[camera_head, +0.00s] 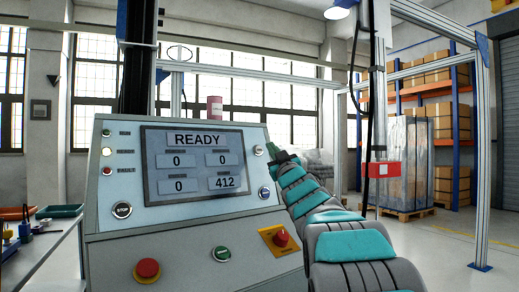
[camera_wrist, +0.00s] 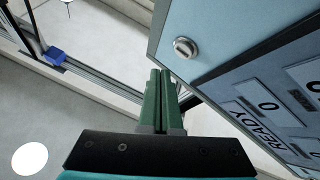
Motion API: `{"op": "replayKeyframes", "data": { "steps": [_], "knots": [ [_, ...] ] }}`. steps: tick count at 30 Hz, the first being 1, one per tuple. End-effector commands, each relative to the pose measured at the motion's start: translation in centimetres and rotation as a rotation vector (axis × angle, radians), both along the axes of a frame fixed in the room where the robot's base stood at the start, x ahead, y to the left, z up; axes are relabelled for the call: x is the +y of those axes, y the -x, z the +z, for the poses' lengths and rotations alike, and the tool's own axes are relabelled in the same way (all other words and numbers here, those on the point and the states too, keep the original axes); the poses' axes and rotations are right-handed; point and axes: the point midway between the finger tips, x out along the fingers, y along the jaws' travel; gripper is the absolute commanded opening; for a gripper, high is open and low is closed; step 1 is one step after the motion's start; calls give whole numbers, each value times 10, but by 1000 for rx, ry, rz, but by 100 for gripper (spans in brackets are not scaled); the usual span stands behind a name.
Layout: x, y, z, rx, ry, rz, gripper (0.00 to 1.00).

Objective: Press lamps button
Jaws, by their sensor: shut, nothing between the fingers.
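The grey control panel (camera_head: 180,222) has a screen reading READY. A small round button (camera_head: 258,150) sits near its top right corner, and another round button (camera_head: 264,192) sits lower on the right side. Their labels are too small to read, so I cannot tell which one is for the lamps. My gripper (camera_head: 270,147), with green fingers, is shut and empty just right of the upper button. In the wrist view, my gripper (camera_wrist: 158,75) points past the panel's corner. A silver button (camera_wrist: 185,47) lies ahead and to the right, apart from the fingertips.
A black STOP button (camera_head: 122,209), a red mushroom button (camera_head: 148,268), a green button (camera_head: 221,253) and a red knob on a yellow plate (camera_head: 281,237) are also on the panel. A metal post with a red box (camera_head: 382,169) stands to the right.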

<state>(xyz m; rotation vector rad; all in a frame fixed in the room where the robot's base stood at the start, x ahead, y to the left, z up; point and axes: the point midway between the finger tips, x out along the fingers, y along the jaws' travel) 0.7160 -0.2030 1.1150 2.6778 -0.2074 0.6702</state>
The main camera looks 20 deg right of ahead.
Motion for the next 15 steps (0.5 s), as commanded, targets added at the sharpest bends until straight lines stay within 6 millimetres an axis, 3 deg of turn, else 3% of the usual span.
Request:
{"op": "replayKeyframes", "data": {
  "steps": [9, 15],
  "knots": [
    [-6, 25, 7, 3, -1, -1, 0],
    [-6, 26, 6, 1, 0, 1, 0]
  ]
}}
